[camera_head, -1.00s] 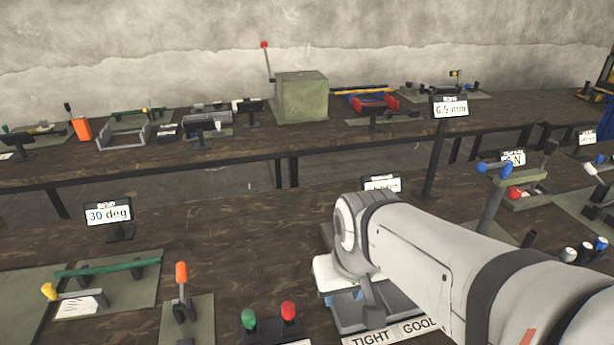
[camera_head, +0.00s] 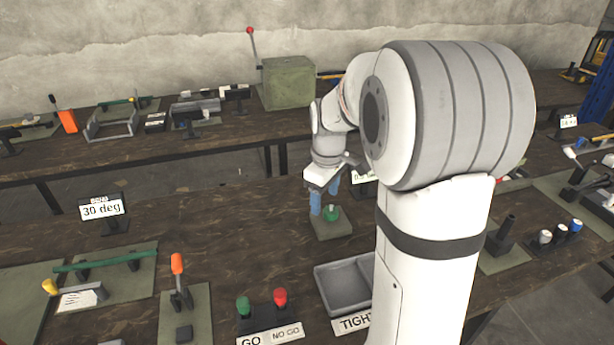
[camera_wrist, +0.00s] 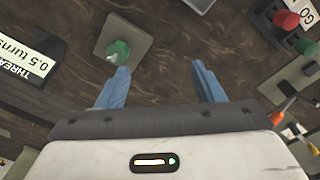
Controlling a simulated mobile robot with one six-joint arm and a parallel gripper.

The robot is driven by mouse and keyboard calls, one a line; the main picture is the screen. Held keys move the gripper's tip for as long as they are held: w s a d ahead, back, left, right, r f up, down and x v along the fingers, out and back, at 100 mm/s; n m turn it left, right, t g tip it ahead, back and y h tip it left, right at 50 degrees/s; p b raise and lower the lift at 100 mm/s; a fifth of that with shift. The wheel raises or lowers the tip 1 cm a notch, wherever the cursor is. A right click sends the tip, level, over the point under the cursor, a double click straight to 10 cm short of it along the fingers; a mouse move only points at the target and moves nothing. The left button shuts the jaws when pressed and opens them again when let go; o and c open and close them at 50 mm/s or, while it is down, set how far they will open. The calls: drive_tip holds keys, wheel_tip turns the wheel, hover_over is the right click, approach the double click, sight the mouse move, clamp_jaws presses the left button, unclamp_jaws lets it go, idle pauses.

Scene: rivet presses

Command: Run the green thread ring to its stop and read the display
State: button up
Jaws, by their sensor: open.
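The green thread ring (camera_head: 331,213) sits on a small grey-green base plate (camera_head: 333,230) on the near bench. It also shows in the wrist view (camera_wrist: 118,52), on its plate (camera_wrist: 108,34). My gripper (camera_head: 324,200) has blue fingers pointing down close beside the ring. In the wrist view my gripper (camera_wrist: 163,78) is open and empty, with the ring just beyond the left finger, not between the fingers. A display (camera_wrist: 30,62) at the left of the wrist view reads "0.5 turns". In the head view my arm mostly covers that display.
A grey tray (camera_head: 343,288) with a "TIGHT" label stands in front. Green (camera_head: 243,306) and red (camera_head: 280,298) knobs with GO and NO GO labels stand left of it. A "30 deg" display (camera_head: 102,208) is further left. Bare bench lies left of the ring's plate.

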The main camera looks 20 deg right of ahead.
sight(331, 210)
drive_tip(key=w+d+f+n, duration=0.1)
drive_tip(key=w, duration=0.2)
drive_tip(key=w+d+f+n+p, duration=0.1)
drive_tip(key=w+d+f, duration=0.1)
drive_tip(key=w+d+f+n, duration=0.1)
drive_tip(key=w+d+f, duration=0.1)
drive_tip(key=w, duration=0.1)
drive_tip(key=shift+w+d+f+n+g+p, duration=0.1)
drive_tip(key=shift+w+d+n+g+p, duration=0.1)
drive_tip(key=shift+w+n+g+p, duration=0.15)
drive_tip(key=shift+f, duration=0.35)
wheel_tip(331, 210, down, 7)
drive_tip(key=shift+f+p, duration=0.15)
drive_tip(key=shift+p, duration=0.3)
drive_tip(key=shift+c, duration=0.5)
drive_tip(key=c, duration=0.9)
drive_tip(key=shift+o, duration=0.2)
